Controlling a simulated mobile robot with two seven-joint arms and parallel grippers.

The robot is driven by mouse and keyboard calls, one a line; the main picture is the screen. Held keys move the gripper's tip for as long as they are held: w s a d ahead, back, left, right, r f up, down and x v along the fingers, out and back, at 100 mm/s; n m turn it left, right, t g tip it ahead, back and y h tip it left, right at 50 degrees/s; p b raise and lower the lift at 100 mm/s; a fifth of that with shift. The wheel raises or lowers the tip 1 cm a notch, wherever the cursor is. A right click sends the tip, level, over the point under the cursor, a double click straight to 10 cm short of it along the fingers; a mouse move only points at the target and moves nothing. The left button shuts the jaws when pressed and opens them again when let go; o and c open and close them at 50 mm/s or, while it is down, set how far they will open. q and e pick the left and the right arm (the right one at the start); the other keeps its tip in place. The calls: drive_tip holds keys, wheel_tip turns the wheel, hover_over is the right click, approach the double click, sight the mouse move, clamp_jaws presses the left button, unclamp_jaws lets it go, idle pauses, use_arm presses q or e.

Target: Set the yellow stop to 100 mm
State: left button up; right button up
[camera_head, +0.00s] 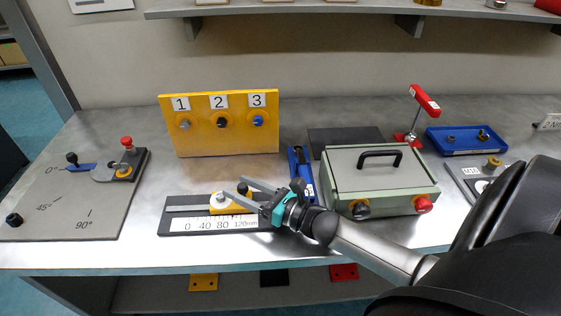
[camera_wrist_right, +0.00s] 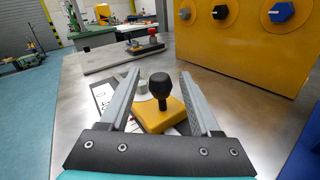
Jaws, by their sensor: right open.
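The yellow stop (camera_head: 218,208) sits on a dark slide base (camera_head: 176,217) with a white scale (camera_head: 202,225) marked 0, 40, 80 and 120 mm. It stands above roughly the 80 to 120 stretch; its exact reading cannot be told. It carries an upright black knob, seen in the right wrist view (camera_wrist_right: 160,86), and a silver knob (camera_wrist_right: 142,86). My right gripper (camera_head: 235,187) comes in from the right, open, with its fingers on either side of the black knob. In the wrist view (camera_wrist_right: 160,74) gaps show beside the knob. My left gripper is not in view.
A yellow panel (camera_head: 190,143) with three numbered knobs stands behind the slide. A blue tool holder (camera_head: 308,193) and a green box (camera_head: 395,183) are to the right. An angle plate with a blue lever (camera_head: 82,167) lies left. Bare table lies between it and the slide.

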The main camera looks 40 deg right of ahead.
drive_tip(key=v, duration=1.2)
idle(0.3)
